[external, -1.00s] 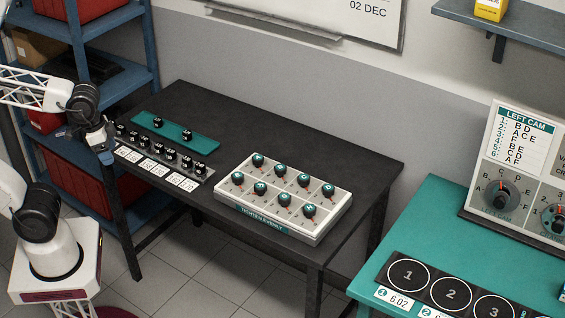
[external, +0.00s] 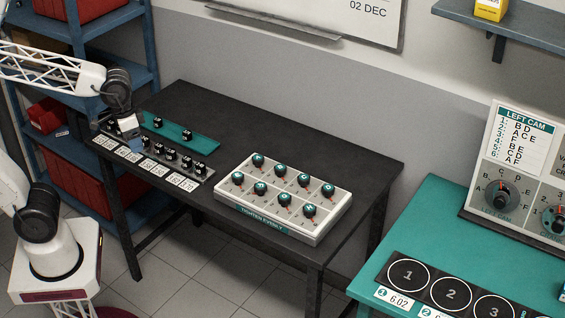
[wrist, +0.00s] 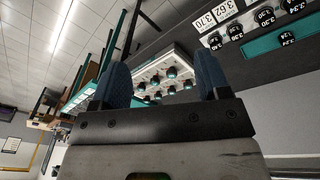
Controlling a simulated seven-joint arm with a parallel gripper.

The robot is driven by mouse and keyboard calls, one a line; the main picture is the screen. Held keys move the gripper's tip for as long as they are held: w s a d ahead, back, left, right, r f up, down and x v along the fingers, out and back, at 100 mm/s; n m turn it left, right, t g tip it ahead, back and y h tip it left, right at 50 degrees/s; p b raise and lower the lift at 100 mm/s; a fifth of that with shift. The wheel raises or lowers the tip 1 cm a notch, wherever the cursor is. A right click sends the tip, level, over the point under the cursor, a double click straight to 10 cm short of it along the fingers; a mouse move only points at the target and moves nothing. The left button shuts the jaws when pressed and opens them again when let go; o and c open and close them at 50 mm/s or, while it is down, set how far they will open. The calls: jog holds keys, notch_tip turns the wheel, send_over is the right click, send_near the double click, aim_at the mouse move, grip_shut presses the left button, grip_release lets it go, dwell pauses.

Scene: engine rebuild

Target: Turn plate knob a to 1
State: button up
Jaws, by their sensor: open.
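The white plate box (external: 277,218), marked "TIGHTEN EVENLY" on its front, sits on the right part of the black table. It carries two rows of teal-topped black knobs with red pointers; their letters and scales are too small to read, so I cannot tell which is knob a. The box also shows in the wrist view (wrist: 180,50), between and beyond my fingers. My gripper (external: 133,146) is at the table's left end, above the row of black numbered pieces and well apart from the plate. In the wrist view my gripper (wrist: 161,80) is open, with nothing between its blue fingers.
A grey rack of black numbered pieces (external: 171,154) with white labels lies at the table's left front. A teal strip (external: 205,139) with two black pieces lies behind it. Bare table (external: 285,140) lies behind the plate. A teal bench (external: 440,205) stands at the right.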

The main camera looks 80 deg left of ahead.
jog(key=w+a+n+g, duration=0.1)
jog(key=w+a+n, duration=0.2)
jog(key=w, duration=0.9)
jog(key=n+g+h, duration=0.2)
jog(key=n+h, duration=0.2)
jog(key=n, duration=0.5)
send_near(257, 157)
jog(key=f, duration=0.1)
jog(key=shift+d+f, duration=0.15)
jog(key=shift+d, duration=0.25)
jog(key=shift+d+f, duration=0.1)
jog(key=shift+x, duration=3.8)
jog(key=c, duration=0.9)
